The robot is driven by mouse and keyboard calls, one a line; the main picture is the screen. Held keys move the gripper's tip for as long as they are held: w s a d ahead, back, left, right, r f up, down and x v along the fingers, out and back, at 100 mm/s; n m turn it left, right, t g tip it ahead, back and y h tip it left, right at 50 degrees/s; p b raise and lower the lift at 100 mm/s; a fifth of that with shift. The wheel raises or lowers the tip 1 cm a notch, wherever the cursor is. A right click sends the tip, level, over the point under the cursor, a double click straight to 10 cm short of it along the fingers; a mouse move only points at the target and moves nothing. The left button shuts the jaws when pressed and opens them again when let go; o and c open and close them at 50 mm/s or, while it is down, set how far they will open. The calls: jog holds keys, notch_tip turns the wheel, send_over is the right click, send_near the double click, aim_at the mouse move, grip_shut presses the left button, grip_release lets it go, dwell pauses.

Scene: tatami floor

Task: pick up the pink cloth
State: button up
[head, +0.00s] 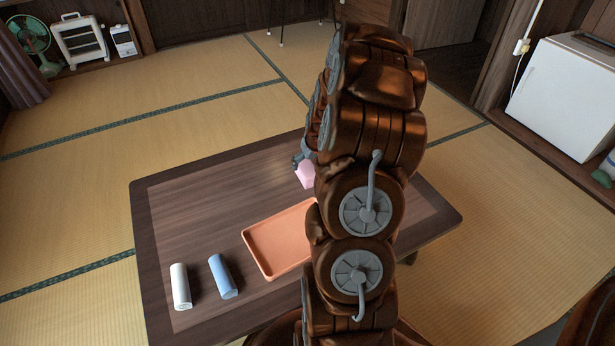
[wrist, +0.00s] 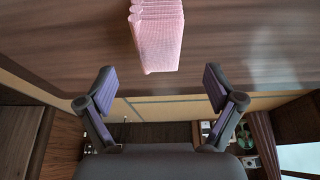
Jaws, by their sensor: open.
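The pink cloth (head: 305,177) is on the low dark wooden table (head: 200,215), near its far side, partly hidden behind my arm in the head view. In the wrist view the cloth (wrist: 157,42) looks like a folded, layered bundle at the top centre, its upper end cut off by the frame. My gripper (wrist: 160,90) is open and empty, with its two purple-padded fingers spread wide. The cloth shows beyond the fingertips, centred between them, and not between the pads. In the head view only a small grey part of the gripper shows, just by the cloth.
An orange tray (head: 270,272) lies on the table, partly behind my arm. A white roll (head: 180,287) and a blue roll (head: 222,277) lie left of it. The table's left half is mostly clear. A white fridge (head: 567,95) stands at right; a green fan (head: 32,42) stands far left.

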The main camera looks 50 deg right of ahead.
aim_at(307, 168)
jog(key=shift+b+x, duration=1.45)
jog(key=shift+x, duration=1.85)
jog(key=shift+f, duration=0.25)
jog(key=c, duration=1.2)
